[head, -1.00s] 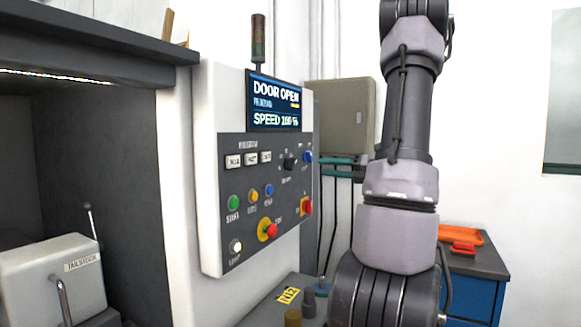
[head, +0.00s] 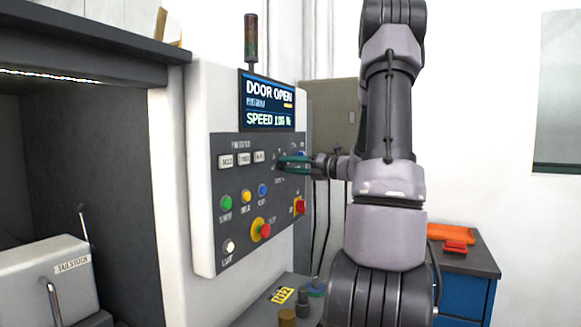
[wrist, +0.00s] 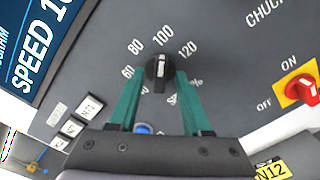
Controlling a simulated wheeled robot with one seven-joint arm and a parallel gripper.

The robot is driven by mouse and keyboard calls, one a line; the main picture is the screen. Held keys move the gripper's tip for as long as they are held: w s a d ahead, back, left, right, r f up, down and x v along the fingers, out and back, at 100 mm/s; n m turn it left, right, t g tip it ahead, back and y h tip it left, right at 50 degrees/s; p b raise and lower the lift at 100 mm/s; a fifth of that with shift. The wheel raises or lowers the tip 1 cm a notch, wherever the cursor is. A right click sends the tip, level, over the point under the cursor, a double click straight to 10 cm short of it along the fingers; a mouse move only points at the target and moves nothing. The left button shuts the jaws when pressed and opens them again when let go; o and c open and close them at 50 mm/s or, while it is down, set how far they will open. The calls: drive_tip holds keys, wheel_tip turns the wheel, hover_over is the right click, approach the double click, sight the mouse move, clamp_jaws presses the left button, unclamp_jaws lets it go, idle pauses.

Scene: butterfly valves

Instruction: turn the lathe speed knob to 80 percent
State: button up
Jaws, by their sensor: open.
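The speed knob (wrist: 159,73) is a black round knob with a white pointer mark, on a dark panel with a printed scale of 60, 80, 100 and 120. Its mark points up toward the 100. The display (head: 268,103) reads "DOOR OPEN" and a speed line that looks like 100 %. My gripper (wrist: 160,78) is open, with its two green fingers on either side of the knob. I cannot tell whether they touch it. In the head view my gripper (head: 284,163) reaches the panel from the right and hides the knob.
A red-and-yellow on/off switch (wrist: 301,89) lies to the right of the knob. A blue button (wrist: 144,128) shows between the fingers. Below on the panel are coloured buttons and a red stop button (head: 264,230). A blue cabinet (head: 463,298) stands at the right.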

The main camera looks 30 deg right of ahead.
drive_tip(key=shift+c, duration=0.3)
clamp_jaws()
drive_tip(key=shift+n, duration=0.3)
drive_tip(key=n, duration=0.4)
drive_tip(key=shift+n, duration=0.3)
drive_tip(key=shift+d+n, duration=0.1)
drive_tip(key=shift+n, duration=2.1)
drive_tip(key=shift+o, duration=0.3)
unclamp_jaws()
